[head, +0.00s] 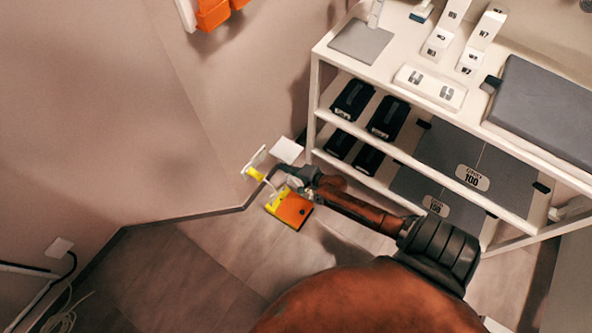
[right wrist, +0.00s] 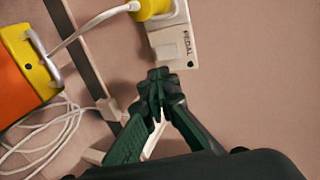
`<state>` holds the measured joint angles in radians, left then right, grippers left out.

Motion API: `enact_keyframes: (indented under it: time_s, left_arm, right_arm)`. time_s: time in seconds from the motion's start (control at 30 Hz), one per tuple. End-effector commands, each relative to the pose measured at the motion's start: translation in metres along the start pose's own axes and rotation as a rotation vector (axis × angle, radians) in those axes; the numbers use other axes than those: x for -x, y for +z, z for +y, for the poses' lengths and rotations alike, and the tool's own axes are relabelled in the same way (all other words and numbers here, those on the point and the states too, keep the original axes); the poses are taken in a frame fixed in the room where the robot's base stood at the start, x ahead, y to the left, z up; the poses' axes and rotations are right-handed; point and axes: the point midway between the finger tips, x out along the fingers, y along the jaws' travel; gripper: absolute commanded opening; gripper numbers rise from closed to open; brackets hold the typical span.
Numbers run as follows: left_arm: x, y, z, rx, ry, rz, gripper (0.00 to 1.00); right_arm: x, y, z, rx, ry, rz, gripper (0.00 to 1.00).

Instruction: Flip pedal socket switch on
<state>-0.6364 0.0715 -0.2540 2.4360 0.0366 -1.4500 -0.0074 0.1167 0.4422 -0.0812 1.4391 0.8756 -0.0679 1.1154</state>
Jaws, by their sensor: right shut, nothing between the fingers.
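The pedal socket (right wrist: 187,58) is a white wall plate marked PEDAL, with a yellow plug (right wrist: 152,8) in its far part. A pale switch area lies beside the lettering; I cannot tell its position. In the head view the socket (head: 253,159) is on the wall, with the yellow plug (head: 255,174) below it. My right gripper (right wrist: 158,75) is shut and empty, its tips just at the near edge of the socket; whether they touch is unclear. The head view shows the right gripper (head: 275,172) close to the wall. My left gripper is not in view.
An orange and yellow pedal box (head: 291,209) stands on the floor below, with a white cable (right wrist: 78,35). A white shelf (head: 319,95) with black cases and grey pads stands right. Another white plate (head: 287,150) is beside the socket. Floor at left is mostly clear.

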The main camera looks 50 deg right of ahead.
Motion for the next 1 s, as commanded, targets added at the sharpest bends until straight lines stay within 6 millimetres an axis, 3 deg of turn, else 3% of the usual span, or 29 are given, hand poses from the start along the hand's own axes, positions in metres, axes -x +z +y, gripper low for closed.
enact_keyframes:
  time_s: [0.13, 0.3, 0.77, 1.0]
  left_arm:
    - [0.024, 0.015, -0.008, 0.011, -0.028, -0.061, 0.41]
    - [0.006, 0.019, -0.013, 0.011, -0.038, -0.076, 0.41]
    - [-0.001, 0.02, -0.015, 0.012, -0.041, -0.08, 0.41]
    - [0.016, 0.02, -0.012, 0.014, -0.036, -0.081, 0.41]
  right_arm:
    - [0.021, 0.0, -0.004, 0.0, -0.004, 0.0, 0.0]
    - [0.038, 0.001, -0.003, -0.001, -0.003, -0.001, 0.0]
    - [0.041, 0.002, 0.0, 0.0, -0.001, -0.003, 0.0]
    - [0.043, 0.002, 0.013, 0.002, 0.004, -0.001, 0.0]
